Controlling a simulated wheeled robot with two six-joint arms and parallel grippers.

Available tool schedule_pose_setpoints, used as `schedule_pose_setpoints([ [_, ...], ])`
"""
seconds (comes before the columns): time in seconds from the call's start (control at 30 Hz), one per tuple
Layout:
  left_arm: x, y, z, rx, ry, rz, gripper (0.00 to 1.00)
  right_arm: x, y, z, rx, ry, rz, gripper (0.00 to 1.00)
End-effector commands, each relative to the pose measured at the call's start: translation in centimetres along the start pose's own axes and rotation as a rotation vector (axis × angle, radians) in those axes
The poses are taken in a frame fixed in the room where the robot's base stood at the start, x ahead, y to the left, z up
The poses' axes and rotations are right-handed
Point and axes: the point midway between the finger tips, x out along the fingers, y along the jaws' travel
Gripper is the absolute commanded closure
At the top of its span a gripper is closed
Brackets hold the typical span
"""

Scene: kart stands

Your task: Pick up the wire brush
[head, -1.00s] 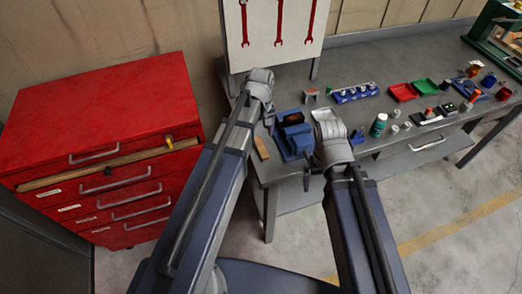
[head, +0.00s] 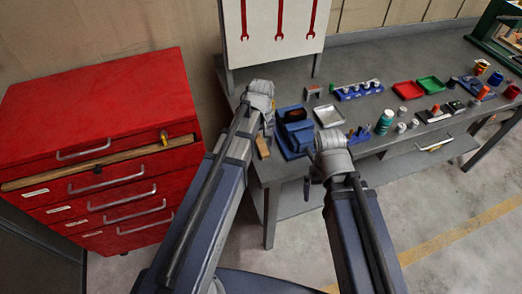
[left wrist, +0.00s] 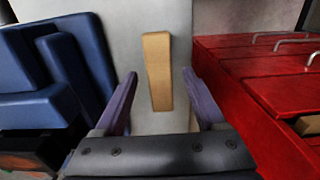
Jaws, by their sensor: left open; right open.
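The wire brush shows as a narrow tan wooden bar (head: 262,147) on the workbench's near left end, left of the blue vise. It also shows in the left wrist view (left wrist: 157,72), lying lengthwise ahead; its bristles are not visible. My left gripper (left wrist: 160,95) is open, its two purple-grey fingers on either side of the brush's near end in the picture, apart from it. In the head view my left gripper (head: 267,118) is just beyond the brush, its fingers mostly hidden by the wrist. My right gripper (head: 357,132) is open and empty at the bench's front edge.
The blue vise (head: 294,133) stands right of the brush. A silver tray (head: 328,115) lies beside it. A red tool chest (head: 100,120) stands left of the bench, close to my left arm. Red (head: 407,89) and green (head: 430,83) trays and small items lie further right.

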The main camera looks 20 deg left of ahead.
Motion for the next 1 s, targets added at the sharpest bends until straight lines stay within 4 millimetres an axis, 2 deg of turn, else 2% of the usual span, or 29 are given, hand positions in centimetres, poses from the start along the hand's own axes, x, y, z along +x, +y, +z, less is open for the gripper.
schedule_pose_setpoints([
  [0.13,-0.14,0.0,0.0,0.0,0.0,0.0,0.28,-0.14,0.01,0.01,0.0,0.0,0.0,0.0],
  [0.77,-0.13,0.0,-0.01,0.0,0.0,0.0,0.98,-0.13,0.01,0.01,0.0,0.0,0.0,0.0],
  [1.0,-0.14,0.0,0.0,0.0,0.0,0.0,1.0,-0.14,0.01,0.01,0.0,0.0,0.0,0.0],
])
